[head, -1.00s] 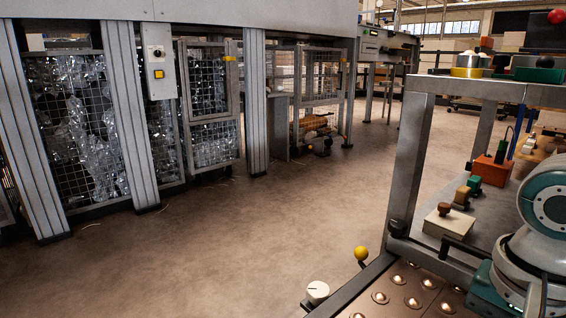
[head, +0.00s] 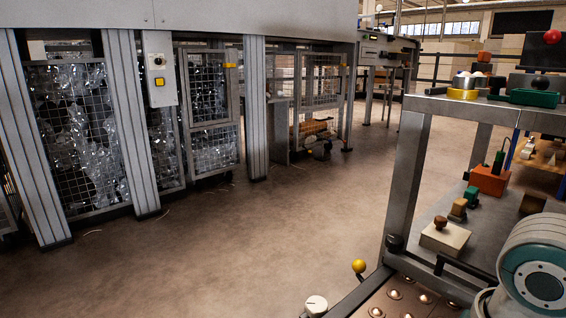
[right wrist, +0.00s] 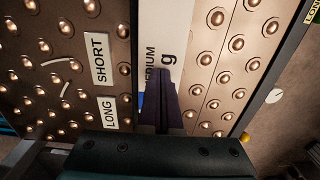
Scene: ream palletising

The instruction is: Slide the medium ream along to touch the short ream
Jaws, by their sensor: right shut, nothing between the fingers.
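In the right wrist view, a white face lettered "MEDIUM" (right wrist: 176,30), which looks like the medium ream, stands among the ball rollers. A bit of blue shows at its lower left. My right gripper (right wrist: 161,76) is shut and empty, its dark fingers overlapping the lower part of this face. I cannot tell whether they touch it. White plates lettered "SHORT" (right wrist: 96,59) and "LONG" (right wrist: 110,112) lie to the left. I cannot make out the short ream itself. My left gripper is in neither view.
The ball-roller bed (head: 398,299) has a frame with a yellow knob (head: 359,266) and a white knob (head: 316,305). A grey shelf beside it holds a cream block (head: 445,237) and an orange block (head: 489,180).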

